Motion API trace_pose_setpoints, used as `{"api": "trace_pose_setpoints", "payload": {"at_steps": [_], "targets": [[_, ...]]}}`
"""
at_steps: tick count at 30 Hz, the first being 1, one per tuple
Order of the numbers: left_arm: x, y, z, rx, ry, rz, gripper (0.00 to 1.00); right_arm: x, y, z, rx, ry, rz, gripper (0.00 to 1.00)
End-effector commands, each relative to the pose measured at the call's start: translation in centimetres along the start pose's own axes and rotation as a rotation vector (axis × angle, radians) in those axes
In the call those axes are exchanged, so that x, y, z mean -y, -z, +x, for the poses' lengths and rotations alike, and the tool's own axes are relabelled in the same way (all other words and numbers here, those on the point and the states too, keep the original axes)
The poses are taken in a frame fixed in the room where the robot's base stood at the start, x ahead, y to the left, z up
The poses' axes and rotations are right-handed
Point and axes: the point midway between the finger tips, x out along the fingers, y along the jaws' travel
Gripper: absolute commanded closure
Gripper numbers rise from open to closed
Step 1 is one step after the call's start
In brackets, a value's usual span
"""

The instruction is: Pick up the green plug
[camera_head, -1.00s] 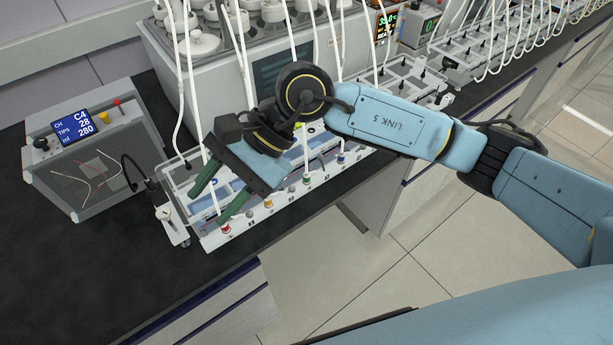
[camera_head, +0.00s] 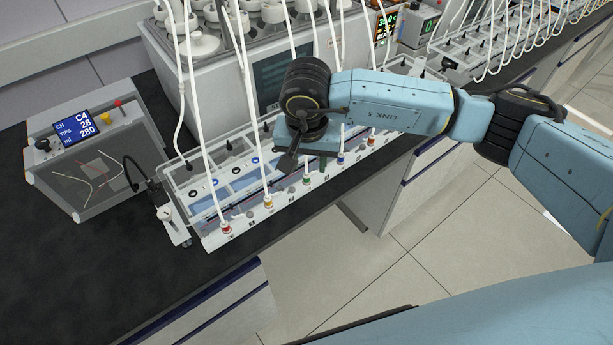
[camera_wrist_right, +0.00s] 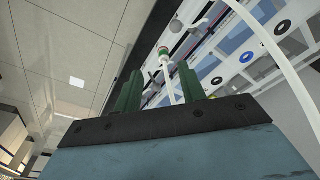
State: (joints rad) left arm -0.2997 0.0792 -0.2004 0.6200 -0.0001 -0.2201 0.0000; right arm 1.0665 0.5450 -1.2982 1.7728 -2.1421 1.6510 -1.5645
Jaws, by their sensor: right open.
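The green plug (camera_head: 307,180) is in the front row of the white rack, with a white tube rising from it. In the right wrist view the green-banded plug (camera_wrist_right: 164,53) lies beyond my fingertips, lined up between them, with its white tube running back between the fingers. My left gripper is not in view.
The white rack (camera_head: 213,238) also holds red, yellow and blue plugs with tubes nearby. A grey display box (camera_head: 85,165) stands at the left. A machine (camera_head: 215,85) stands behind the rack. The black bench (camera_head: 90,270) is clear at front left.

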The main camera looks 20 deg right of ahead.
Motion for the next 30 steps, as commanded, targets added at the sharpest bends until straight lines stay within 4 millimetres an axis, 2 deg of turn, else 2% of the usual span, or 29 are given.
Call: {"api": "trace_pose_setpoints", "payload": {"at_steps": [12, 21, 30], "targets": [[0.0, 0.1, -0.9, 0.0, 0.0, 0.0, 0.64, 0.6, 0.3, 4.9, 0.003, -0.001, 0.001, 0.6], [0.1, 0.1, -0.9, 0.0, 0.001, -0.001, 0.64, 0.6, 0.3, 5.4, 0.002, 0.001, -0.001, 0.61], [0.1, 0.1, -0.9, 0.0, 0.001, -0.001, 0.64, 0.6, 0.3, 5.3, 0.002, 0.001, 0.0, 1.0]]}}
